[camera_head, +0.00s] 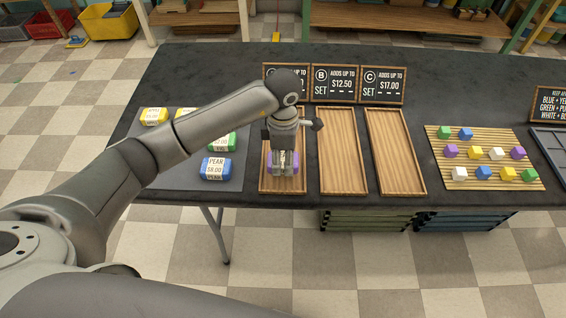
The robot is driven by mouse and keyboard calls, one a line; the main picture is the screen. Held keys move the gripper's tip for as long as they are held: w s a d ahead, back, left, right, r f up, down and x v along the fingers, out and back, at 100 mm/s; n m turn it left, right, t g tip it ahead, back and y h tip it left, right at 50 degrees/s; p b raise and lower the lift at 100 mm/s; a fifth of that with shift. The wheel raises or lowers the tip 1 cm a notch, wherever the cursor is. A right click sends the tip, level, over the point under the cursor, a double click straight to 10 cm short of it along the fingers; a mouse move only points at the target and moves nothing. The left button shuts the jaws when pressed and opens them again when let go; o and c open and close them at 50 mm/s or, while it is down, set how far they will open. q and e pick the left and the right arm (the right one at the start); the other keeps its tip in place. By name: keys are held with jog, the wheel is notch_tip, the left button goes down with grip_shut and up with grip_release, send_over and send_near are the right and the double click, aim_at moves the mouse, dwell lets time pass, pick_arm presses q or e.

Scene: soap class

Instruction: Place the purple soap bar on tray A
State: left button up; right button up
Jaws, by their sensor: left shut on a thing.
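My left gripper (285,170) points down over the leftmost wooden tray (267,188), shut on the purple soap bar (295,158). Only slivers of the bar show at the sides of the fingers. I cannot tell whether the bar touches the tray floor. The sign behind this leftmost tray is mostly hidden by my arm, so its letter is not clear; the signs to its right read B (334,83) and C (383,84). My right gripper is not in view.
Two empty wooden trays (342,187) (394,187) lie to the right. A slatted mat (473,183) holds several coloured blocks. Wrapped soaps, including a blue pear one (215,169), lie on a grey mat (188,178) at left, partly under my arm.

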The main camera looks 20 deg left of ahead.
aim_at(283, 159)
pick_arm(q)
notch_tip(283, 159, down, 2)
jog(key=shift+f+p, duration=0.2)
jog(key=shift+p, duration=0.25)
jog(key=shift+f, duration=0.35)
jog(key=shift+w, duration=0.1)
jog(key=shift+f, duration=0.1)
jog(key=shift+f, duration=0.15)
jog(key=o, duration=1.2)
jog(key=shift+c, duration=0.2)
